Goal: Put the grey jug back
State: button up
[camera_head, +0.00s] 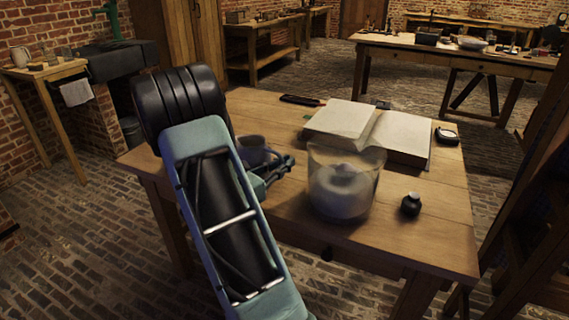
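A small grey vessel (252,144), which looks like the grey jug, stands on or just above the wooden table (440,225), left of centre. My arm hides its left side and lower part. My gripper (284,167) is low over the table, in front and to the right of this vessel. Its fingers are small and partly hidden, so I cannot tell whether it is open, shut or touching the vessel. A pale jug with a handle (20,57) stands on the small side table at the far left.
A large glass jar (345,185) with a pale lump inside stands right of my gripper. A small dark bottle (411,204) is beside it. An open book (400,135) lies behind. The side table (45,72) adjoins a dark sink (115,62). Brick floor lies between the tables.

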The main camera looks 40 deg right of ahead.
jog(key=shift+o, duration=1.4)
jog(key=a+p, duration=0.2)
jog(key=a, duration=1)
jog(key=shift+s, duration=0.45)
jog(key=shift+r, duration=0.1)
